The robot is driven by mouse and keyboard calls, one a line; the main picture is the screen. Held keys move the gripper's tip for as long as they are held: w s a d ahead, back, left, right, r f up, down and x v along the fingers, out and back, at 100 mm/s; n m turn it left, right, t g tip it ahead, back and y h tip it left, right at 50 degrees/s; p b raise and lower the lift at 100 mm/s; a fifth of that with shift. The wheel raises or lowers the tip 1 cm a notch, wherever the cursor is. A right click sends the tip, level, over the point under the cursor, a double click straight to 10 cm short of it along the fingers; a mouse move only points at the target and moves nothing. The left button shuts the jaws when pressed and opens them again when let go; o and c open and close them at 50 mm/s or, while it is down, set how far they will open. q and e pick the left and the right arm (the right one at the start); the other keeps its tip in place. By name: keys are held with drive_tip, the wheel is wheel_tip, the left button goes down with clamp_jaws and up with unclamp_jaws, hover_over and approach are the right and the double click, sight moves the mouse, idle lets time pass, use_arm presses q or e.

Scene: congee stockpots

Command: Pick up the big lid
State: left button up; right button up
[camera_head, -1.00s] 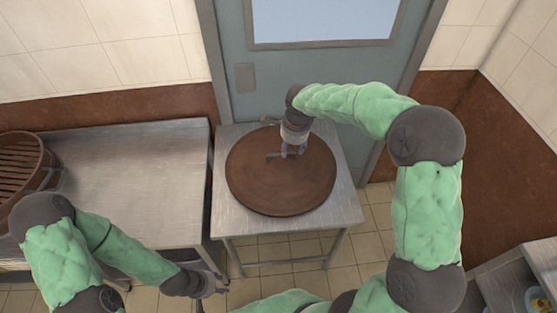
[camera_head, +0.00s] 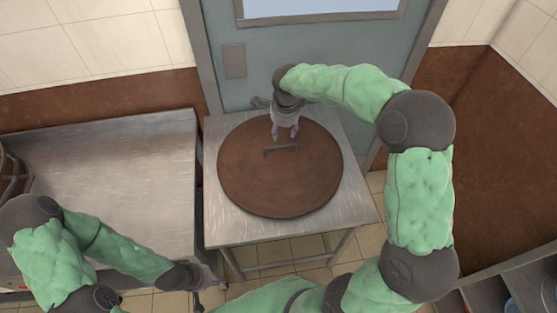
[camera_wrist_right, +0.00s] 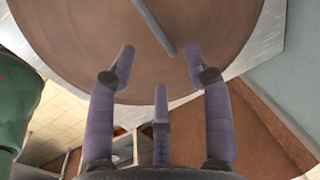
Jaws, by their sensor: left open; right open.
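The big lid (camera_head: 280,190) is a round, flat brown disc with a dark bar handle (camera_head: 281,150) at its middle. It lies on a small metal table (camera_head: 222,225). My right gripper (camera_head: 285,132) is open and empty, over the far half of the lid, just behind the handle. In the right wrist view the lid (camera_wrist_right: 90,40) fills the top, and the handle (camera_wrist_right: 153,25) lies beyond the spread fingers (camera_wrist_right: 157,65), with nothing between them. My left gripper (camera_head: 215,285) is low beside the tables, small in the view, and apart from the lid.
A long metal table (camera_head: 110,180) stands to the left, with a brown slatted round container (camera_head: 12,170) at its far left edge. A grey-blue door (camera_head: 290,60) stands behind the small table. Metal shelving (camera_head: 530,280) is at the lower right.

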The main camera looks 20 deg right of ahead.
sight(283, 146)
drive_tip(key=f, duration=0.2)
drive_tip(key=f+b, duration=0.1)
drive_tip(key=w+f, duration=0.1)
drive_tip(key=f, duration=0.1)
drive_tip(key=shift+d+f+b, duration=0.1)
drive_tip(key=shift+f+b, duration=0.25)
drive_tip(key=shift+w+d+f+b, duration=0.1)
drive_tip(key=shift+f+b, duration=0.55)
drive_tip(key=shift+f, duration=0.7)
drive_tip(key=shift+w+d+f+b, duration=0.1)
drive_tip(key=shift+f+b, duration=0.55)
drive_tip(key=shift+f, duration=0.65)
drive_tip(key=shift+r, duration=0.1)
clamp_jaws()
